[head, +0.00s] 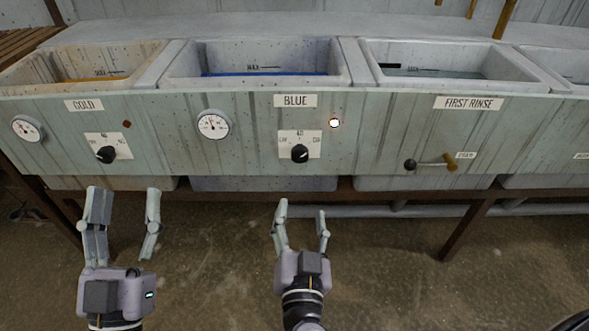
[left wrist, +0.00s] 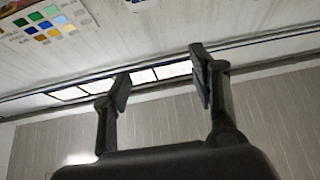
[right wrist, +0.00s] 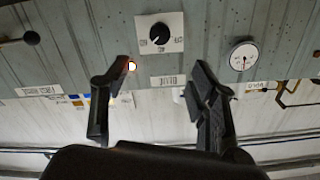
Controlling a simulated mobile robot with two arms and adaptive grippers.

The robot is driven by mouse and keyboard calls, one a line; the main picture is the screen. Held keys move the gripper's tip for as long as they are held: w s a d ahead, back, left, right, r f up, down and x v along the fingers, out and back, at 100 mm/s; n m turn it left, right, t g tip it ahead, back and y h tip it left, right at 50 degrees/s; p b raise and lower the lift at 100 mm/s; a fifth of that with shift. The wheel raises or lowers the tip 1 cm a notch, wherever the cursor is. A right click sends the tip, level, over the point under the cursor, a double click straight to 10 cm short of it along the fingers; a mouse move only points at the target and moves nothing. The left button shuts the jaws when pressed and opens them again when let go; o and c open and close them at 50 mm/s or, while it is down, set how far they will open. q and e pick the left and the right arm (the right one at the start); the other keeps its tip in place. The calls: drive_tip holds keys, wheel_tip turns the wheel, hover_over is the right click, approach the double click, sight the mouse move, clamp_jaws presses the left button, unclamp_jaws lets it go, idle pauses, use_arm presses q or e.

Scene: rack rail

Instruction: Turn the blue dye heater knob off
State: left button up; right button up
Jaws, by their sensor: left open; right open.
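The blue dye heater knob (head: 300,153) is a round black knob on a white plate below the BLUE label (head: 296,100). The lamp (head: 334,123) beside it glows. In the right wrist view the knob (right wrist: 160,32) appears upside down, with a pale mark on its face; the plate's lettering is too small to read surely. My right gripper (head: 302,212) is open and empty, below and in front of the knob, apart from it. My left gripper (head: 126,207) is open and empty, below the GOLD panel. The left wrist view shows its fingers (left wrist: 160,72) but no knob.
A similar GOLD knob (head: 106,154) is at the left. A dial gauge (head: 213,124) is left of the blue knob. A lever (head: 432,162) sticks out under FIRST RINSE. Basins line the top; a rail (head: 380,190) runs beneath. The floor in front is clear.

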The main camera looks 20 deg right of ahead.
approach(299, 158)
drive_tip(key=w, duration=0.1)
drive_tip(key=x, duration=0.7)
drive_tip(key=shift+w+d, duration=0.4)
drive_tip(key=shift+w, duration=0.3)
use_arm(q)
drive_tip(key=shift+s+r+t, duration=0.25)
drive_tip(key=shift+r+t, duration=0.05)
drive_tip(key=shift+r, duration=0.1)
use_arm(e)
drive_tip(key=shift+c, duration=0.5)
drive_tip(key=c, duration=1.1)
